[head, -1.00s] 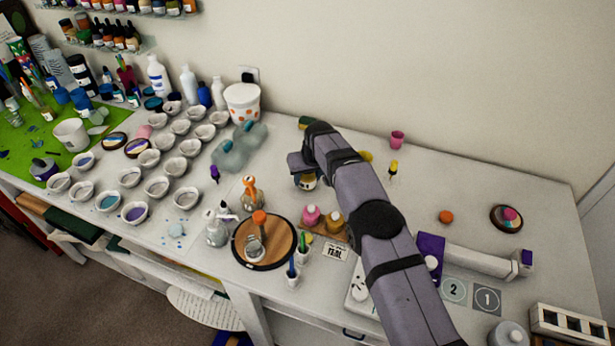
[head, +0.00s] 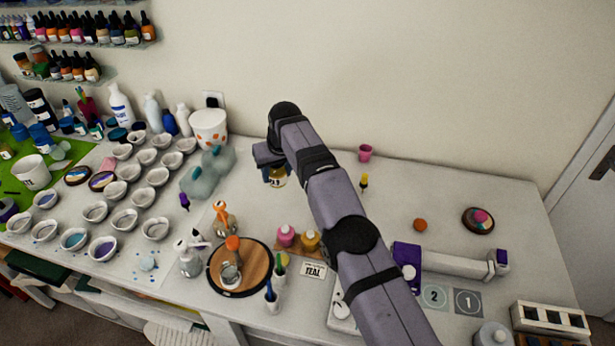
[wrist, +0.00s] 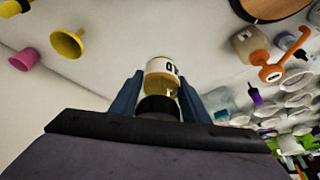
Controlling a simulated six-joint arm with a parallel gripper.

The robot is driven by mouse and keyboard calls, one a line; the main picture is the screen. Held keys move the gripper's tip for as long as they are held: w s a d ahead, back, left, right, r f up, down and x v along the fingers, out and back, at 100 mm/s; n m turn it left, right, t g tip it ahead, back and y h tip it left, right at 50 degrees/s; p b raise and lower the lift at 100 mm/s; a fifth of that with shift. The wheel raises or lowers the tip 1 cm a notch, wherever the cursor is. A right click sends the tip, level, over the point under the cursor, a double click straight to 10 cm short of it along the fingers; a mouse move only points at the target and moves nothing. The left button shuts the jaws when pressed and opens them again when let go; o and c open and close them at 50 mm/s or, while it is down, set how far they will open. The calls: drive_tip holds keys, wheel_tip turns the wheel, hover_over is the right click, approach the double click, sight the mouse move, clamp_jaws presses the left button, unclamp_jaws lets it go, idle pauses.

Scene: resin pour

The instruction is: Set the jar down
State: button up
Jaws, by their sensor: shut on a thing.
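The jar (head: 277,181) has a white label with dark print, a dark end and amber contents. My gripper (wrist: 160,92) is shut on the jar (wrist: 162,84), with one blue finger on each side of it in the wrist view. In the head view my gripper (head: 272,166) is at the back middle of the white table (head: 400,190), with the jar hanging below it. I cannot tell whether the jar touches the table. My wrist hides part of the jar.
Teal translucent gloves (head: 208,172) lie to the left of the jar. A yellow funnel-like piece (head: 364,182) and a pink cup (head: 365,152) stand to the right. A round wooden board (head: 239,267) with a cup is in front. Clear table lies at the back right.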

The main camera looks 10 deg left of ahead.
drive_tip(key=shift+d, duration=0.1)
drive_tip(key=w+d+r+m+h+b, duration=0.15)
drive_tip(key=w+d, duration=0.25)
drive_tip(key=d, duration=0.9)
drive_tip(key=w+d+m+t, duration=0.1)
drive_tip(key=w+d+m, duration=0.25)
drive_tip(key=d, duration=0.85)
drive_tip(key=w+d+r+m+h, duration=0.15)
drive_tip(key=w+d, duration=0.35)
drive_tip(key=d, duration=0.8)
drive_tip(key=shift+m, duration=0.45)
drive_tip(key=shift+s+a+f+p, duration=0.15)
drive_tip(key=shift+f+p, duration=0.55)
drive_tip(key=shift+f, duration=2.5)
drive_tip(key=shift+s+d+f+p, duration=0.1)
drive_tip(key=shift+f+p, duration=0.55)
drive_tip(key=shift+f, duration=2.5)
